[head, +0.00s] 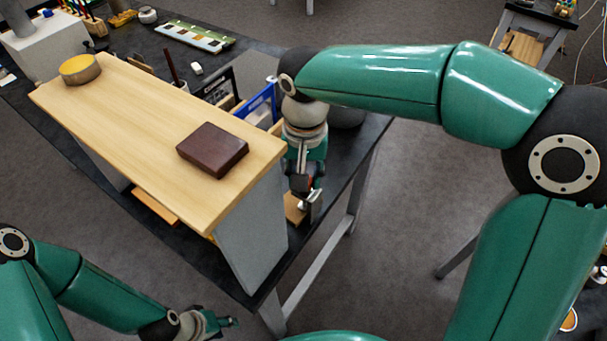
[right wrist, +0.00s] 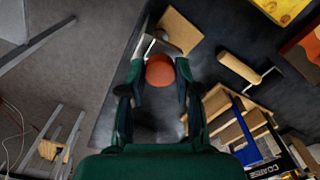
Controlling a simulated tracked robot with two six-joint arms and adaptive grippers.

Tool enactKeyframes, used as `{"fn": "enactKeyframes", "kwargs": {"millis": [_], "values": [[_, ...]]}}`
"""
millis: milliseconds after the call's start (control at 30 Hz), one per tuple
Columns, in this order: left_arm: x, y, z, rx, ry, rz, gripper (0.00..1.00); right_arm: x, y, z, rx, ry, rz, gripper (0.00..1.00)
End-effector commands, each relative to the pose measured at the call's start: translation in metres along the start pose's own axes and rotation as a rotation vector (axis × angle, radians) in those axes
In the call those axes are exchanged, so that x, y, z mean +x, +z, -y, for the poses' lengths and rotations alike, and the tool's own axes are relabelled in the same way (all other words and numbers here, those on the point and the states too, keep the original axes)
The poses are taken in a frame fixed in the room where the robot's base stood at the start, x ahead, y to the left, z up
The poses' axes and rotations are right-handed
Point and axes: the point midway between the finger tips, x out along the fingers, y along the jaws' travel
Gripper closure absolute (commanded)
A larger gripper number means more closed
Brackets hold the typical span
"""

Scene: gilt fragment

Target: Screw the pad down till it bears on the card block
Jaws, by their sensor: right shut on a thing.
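My right gripper (right wrist: 158,85) is shut on a round orange-red knob (right wrist: 160,70), one finger on each side of it. In the head view the right gripper (head: 305,190) points down at the table's near right edge, past the end of the wooden shelf. A pale metal bracket (right wrist: 149,45) shows just beyond the knob. A tan block or board (right wrist: 181,32) lies beside it, perhaps the card block; it also shows in the head view (head: 294,209). The pad is hidden, so I cannot tell whether it touches the block. My left gripper (head: 222,322) is low at the bottom, away from the table; its jaw gap is unclear.
A raised wooden shelf (head: 150,125) on grey supports stands left of the right gripper. It bears a dark brown block (head: 212,150) and a yellow-topped tin (head: 80,69). A blue-framed rack (head: 261,101) stands close behind the right gripper. Open floor lies right of the table.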

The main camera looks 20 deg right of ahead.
Motion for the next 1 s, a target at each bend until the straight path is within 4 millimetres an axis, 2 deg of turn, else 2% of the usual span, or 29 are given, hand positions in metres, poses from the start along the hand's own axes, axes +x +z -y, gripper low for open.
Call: {"fn": "enactKeyframes", "kwargs": {"millis": [167,200,333,733,867,1000], "values": [[0.0,0.0,0.0,0.0,0.0,0.0,0.6,-0.001,0.0,0.0,0.0,-0.002,-0.002,1.0],[0.0,0.0,0.0,0.0,0.0,0.0,0.6,-0.001,0.0,0.0,-0.001,-0.002,-0.002,0.63],[0.0,0.0,0.0,0.0,0.0,0.0,0.6,-0.001,0.0,0.0,-0.001,-0.001,-0.001,0.42],[-0.001,0.0,0.0,0.0,0.0,0.0,0.6,-0.006,0.0,0.001,-0.002,-0.001,-0.001,0.42],[-0.001,0.0,0.0,0.0,0.0,0.0,0.6,-0.021,-0.001,0.001,-0.001,-0.002,-0.003,0.42],[-0.001,0.0,0.0,0.0,0.0,0.0,0.6,-0.047,-0.001,0.001,-0.002,-0.005,-0.004,0.42]]}}
